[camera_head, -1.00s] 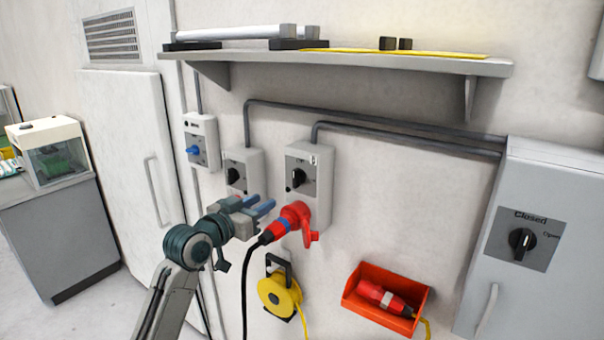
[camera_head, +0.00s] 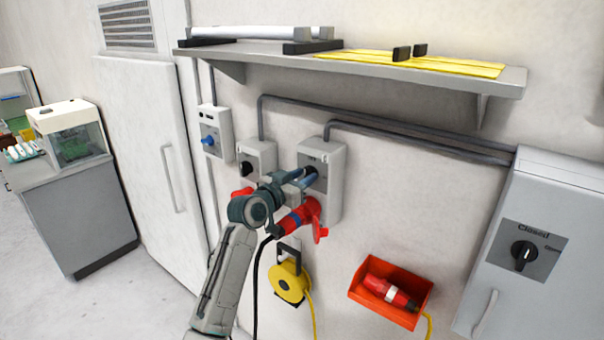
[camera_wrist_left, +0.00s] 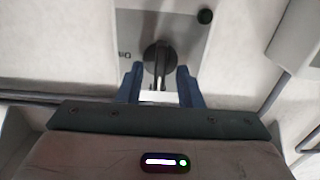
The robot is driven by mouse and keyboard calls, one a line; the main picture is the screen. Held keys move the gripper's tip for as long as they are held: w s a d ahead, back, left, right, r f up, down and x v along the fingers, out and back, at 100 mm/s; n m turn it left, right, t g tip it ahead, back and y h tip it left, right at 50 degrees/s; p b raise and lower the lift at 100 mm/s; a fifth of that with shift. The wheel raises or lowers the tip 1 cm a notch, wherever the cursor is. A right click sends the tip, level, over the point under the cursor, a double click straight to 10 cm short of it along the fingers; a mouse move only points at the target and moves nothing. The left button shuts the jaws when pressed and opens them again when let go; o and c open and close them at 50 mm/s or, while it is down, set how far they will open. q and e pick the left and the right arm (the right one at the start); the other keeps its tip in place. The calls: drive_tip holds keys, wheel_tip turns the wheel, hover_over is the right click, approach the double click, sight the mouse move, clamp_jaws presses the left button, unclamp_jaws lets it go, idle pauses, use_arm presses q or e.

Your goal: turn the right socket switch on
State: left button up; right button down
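The right socket (camera_head: 335,160) is a grey wall box with a dark plate and a black rotary switch (camera_head: 309,171), partly hidden by my fingers. In the left wrist view the switch (camera_wrist_left: 156,58) stands up and down in the picture, near the top ends of the blue fingers. My left gripper (camera_head: 306,180) is open, one finger to each side of the switch; contact cannot be told. It also shows in the left wrist view (camera_wrist_left: 159,84). A red plug (camera_head: 297,218) sits in the socket's lower part. My right gripper is out of view.
The left socket (camera_head: 258,152) and a box with a blue knob (camera_head: 215,130) are to the left. A shelf (camera_head: 370,78) runs above. A yellow cable reel (camera_head: 289,284) and an orange bin (camera_head: 413,315) hang below. A grey cabinet (camera_head: 560,200) stands right.

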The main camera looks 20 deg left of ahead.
use_arm(q)
clamp_jaws()
